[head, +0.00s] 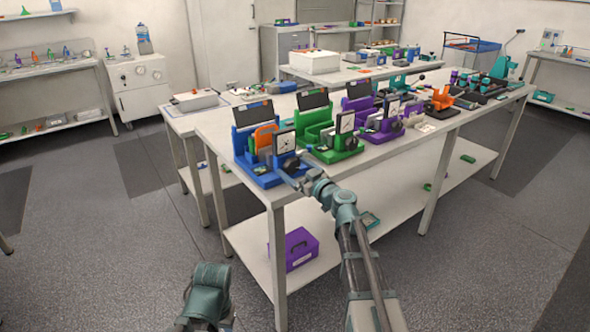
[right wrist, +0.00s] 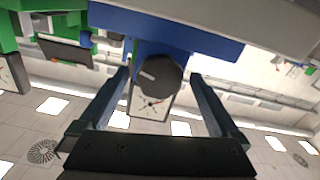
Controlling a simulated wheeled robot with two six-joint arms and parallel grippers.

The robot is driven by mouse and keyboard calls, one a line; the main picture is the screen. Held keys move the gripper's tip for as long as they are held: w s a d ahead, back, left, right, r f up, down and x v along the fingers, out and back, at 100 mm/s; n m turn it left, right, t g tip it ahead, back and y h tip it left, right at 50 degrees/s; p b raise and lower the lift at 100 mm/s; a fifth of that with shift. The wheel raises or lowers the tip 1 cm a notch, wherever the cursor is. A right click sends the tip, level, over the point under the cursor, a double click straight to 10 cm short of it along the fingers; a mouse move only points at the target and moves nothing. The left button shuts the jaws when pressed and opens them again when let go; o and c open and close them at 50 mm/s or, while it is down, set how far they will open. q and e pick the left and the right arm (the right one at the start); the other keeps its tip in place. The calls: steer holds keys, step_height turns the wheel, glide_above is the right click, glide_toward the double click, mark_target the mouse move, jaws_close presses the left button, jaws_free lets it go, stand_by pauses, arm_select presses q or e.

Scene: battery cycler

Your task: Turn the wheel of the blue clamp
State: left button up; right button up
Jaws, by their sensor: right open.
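The blue clamp (head: 262,172) stands at the near left corner of the long table, with an orange part and a white dial (head: 285,141) on it. Its dark round wheel (right wrist: 160,77) shows in the right wrist view below the blue body, in front of the dial. My right gripper (head: 291,178) is at the front of the blue clamp. Its two fingers are open, one on each side of the wheel, with a visible gap on both sides. In the head view the wheel is small and partly hard to make out. My left gripper is not in view; only part of my left arm shows.
A green clamp (head: 326,150) stands just right of the blue one, then a purple one (head: 376,133) and an orange device (head: 440,98). A purple box (head: 293,250) lies on the lower shelf. The floor left of the table is clear.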

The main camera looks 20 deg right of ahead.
steer(key=c, duration=1.4)
steer(key=shift+o, duration=0.2)
steer(key=shift+m, duration=0.3)
steer(key=m, duration=0.3)
steer(key=shift+m, duration=2.3)
steer(key=o, duration=1.4)
steer(key=shift+c, duration=0.2)
